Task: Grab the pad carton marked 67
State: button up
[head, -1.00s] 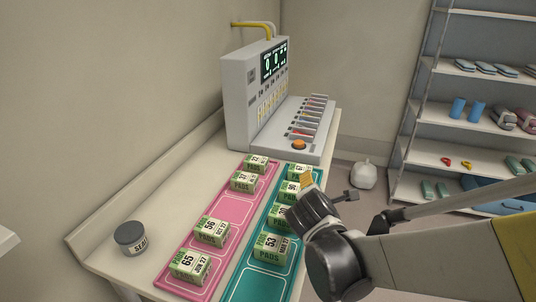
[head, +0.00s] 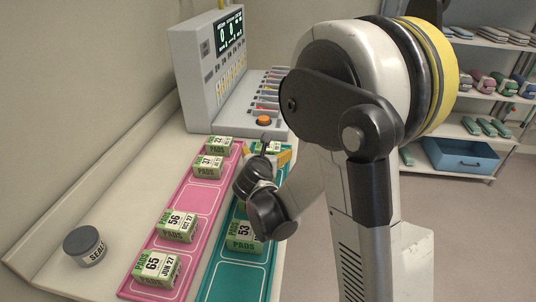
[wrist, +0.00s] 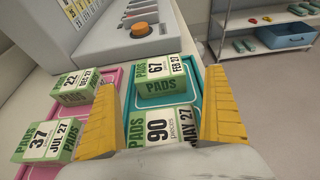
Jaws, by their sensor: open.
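The pad carton marked 67 (wrist: 160,80) is a green and white box at the far end of the teal tray (wrist: 193,90), its label reading FEB 27. In the head view the carton (head: 270,147) is partly hidden behind my gripper. My gripper (head: 266,157) is open over the teal tray. In the wrist view its yellow fingers (wrist: 161,84) are spread, with carton 67 lying ahead between the tips. The carton marked 90 (wrist: 158,131) is nearer, low between the fingers and partly covered by the gripper.
Cartons marked 22 (wrist: 74,86) and 37 (wrist: 47,139) sit on the pink tray (head: 198,200) to the left. Carton 53 (head: 243,238) is nearer on the teal tray. A grey machine (wrist: 124,30) with an orange button stands just beyond carton 67. A lidded jar (head: 85,246) is at left.

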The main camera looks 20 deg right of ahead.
aim_at(267, 149)
jog(key=b+x, duration=0.1)
jog(key=x, duration=0.3)
jog(key=shift+f, duration=0.2)
jog(key=shift+a+r, duration=0.1)
jog(key=shift+r, duration=0.05)
jog(key=c, duration=1.4)
jog(key=shift+r, duration=0.1)
